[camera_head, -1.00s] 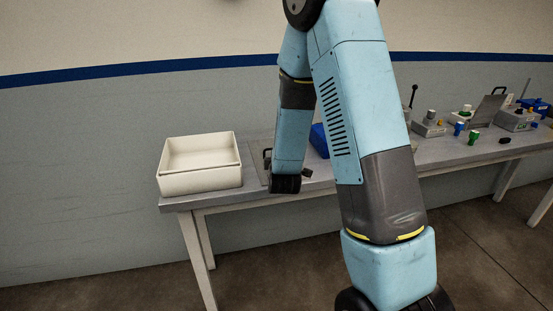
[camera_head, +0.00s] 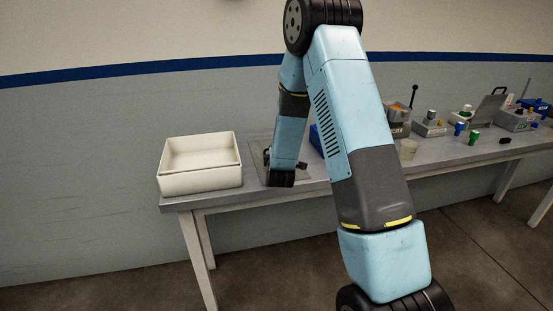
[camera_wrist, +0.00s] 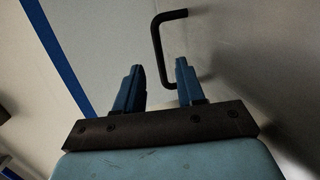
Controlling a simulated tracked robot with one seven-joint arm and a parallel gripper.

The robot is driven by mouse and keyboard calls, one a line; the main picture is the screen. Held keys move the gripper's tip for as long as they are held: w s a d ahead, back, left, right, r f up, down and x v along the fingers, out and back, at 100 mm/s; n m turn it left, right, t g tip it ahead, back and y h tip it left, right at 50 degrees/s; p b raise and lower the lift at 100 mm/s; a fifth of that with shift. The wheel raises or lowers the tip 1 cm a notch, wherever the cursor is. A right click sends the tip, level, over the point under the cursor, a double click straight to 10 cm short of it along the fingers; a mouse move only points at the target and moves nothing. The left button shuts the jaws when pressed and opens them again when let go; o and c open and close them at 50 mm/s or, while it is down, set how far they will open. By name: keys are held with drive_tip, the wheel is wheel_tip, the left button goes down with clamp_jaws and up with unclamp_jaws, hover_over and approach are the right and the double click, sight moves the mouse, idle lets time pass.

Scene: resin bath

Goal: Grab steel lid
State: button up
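The steel lid (camera_head: 259,173) is a flat grey plate lying on the bench to the right of the white bin, partly hidden behind my arm. Its black bent handle (camera_head: 266,156) stands at its left side. In the wrist view the black handle (camera_wrist: 157,45) rises from a plain grey surface, with its lower end between my fingertips in the picture. My gripper (camera_wrist: 160,75) is open, with its two blue fingers apart and nothing held. I cannot tell whether a finger touches the handle. In the head view my gripper is low over the lid, mostly hidden by my wrist.
A white bin (camera_head: 200,183) stands at the bench's left end. A blue object (camera_head: 316,139) is partly behind my arm.

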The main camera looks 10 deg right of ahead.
drive_tip(key=x, duration=0.5)
drive_tip(key=shift+f, duration=0.15)
clamp_jaws()
idle(0.4)
